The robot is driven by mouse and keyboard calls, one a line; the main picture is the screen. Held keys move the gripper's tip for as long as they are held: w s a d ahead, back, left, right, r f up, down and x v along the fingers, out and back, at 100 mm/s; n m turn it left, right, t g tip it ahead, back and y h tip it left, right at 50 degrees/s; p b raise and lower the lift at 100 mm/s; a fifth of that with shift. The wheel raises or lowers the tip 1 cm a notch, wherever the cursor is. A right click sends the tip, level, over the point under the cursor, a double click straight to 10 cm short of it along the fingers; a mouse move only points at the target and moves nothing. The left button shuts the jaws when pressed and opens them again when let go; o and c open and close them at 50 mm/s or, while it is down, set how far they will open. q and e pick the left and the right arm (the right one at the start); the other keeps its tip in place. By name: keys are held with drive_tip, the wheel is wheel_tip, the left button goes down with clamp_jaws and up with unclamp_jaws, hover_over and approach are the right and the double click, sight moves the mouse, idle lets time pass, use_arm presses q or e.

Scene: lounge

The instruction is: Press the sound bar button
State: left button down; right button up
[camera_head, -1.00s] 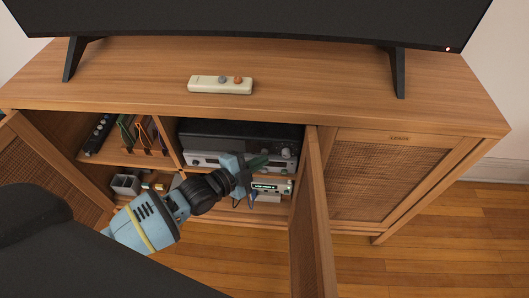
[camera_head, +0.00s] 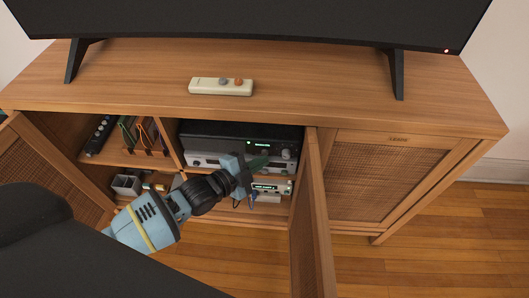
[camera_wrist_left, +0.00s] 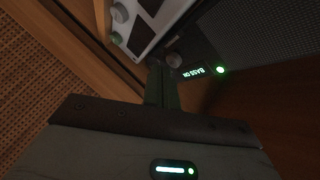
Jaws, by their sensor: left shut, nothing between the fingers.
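The sound bar (camera_head: 210,130) is a dark box on top of a silver unit, inside the open middle compartment of the cabinet. Its front is lit with small green text and a green light. In the left wrist view the sound bar's mesh front (camera_wrist_left: 245,40) shows, with the green text "BASS ON" and a round green light beside it. My left gripper (camera_head: 262,162) is shut and empty, in front of the units. In the left wrist view its fingertips (camera_wrist_left: 164,72) are close to a small round knob or button (camera_wrist_left: 173,60); I cannot tell whether they touch. My right gripper is not in view.
The silver unit (camera_head: 203,160) with knobs sits under the sound bar, and a small lit box (camera_head: 270,187) is below. An open cabinet door (camera_head: 311,215) stands right of my left gripper. A remote (camera_head: 221,86) lies on the cabinet top (camera_head: 310,90) under the television (camera_head: 250,20).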

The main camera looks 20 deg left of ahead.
use_arm(q)
drive_tip(key=s+d+p, duration=0.1)
drive_tip(key=s+p, duration=0.2)
drive_tip(key=s, duration=0.2)
drive_tip(key=shift+s+d+p, duration=0.35)
drive_tip(key=shift+s, duration=0.05)
